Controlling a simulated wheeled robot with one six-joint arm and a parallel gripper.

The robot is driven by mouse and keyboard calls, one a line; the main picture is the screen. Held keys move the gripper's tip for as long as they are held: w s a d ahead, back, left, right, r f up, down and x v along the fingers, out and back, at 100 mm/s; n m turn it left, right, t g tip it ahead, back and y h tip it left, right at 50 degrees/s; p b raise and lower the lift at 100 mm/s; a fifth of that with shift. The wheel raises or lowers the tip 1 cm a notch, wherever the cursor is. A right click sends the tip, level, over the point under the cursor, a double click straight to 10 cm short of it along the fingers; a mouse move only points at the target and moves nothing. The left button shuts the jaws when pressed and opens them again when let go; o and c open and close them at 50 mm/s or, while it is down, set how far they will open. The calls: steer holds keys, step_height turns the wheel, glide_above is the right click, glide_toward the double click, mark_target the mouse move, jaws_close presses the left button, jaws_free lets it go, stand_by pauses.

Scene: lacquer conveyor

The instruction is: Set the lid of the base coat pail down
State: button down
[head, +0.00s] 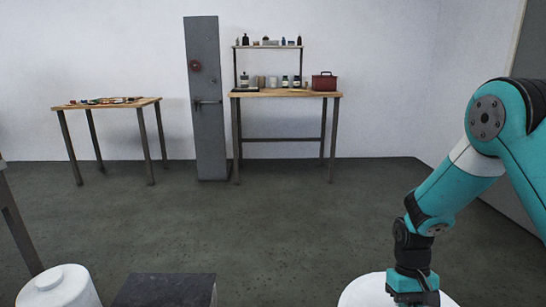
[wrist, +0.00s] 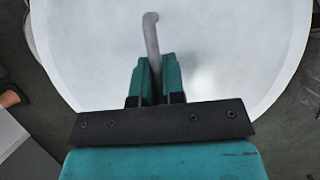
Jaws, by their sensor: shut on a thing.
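A large round white lid (wrist: 225,50) fills most of the wrist view, with a bent pale grey handle (wrist: 151,30) standing on it. My gripper (wrist: 156,72) is shut on this handle, one teal finger on each side. In the head view the white lid (head: 362,292) shows at the bottom edge, below my gripper (head: 412,285), whose fingertips are out of sight there. What lies under the lid is hidden, so I cannot tell whether it rests on a pail or hangs free.
A white lidded container (head: 62,290) stands at the lower left, beside a dark flat-topped block (head: 165,290). Farther back are a wooden table (head: 105,103), a grey cabinet (head: 203,130) and a workbench (head: 285,94) with jars and a red toolbox (head: 324,82). The floor between is clear.

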step_height(320, 180, up, 15)
steer(key=s+p, duration=0.1)
steer(key=p, duration=1.6)
steer(key=shift+s+f, duration=0.15)
steer(key=shift+s, duration=0.05)
steer(key=shift+s+f, duration=0.1)
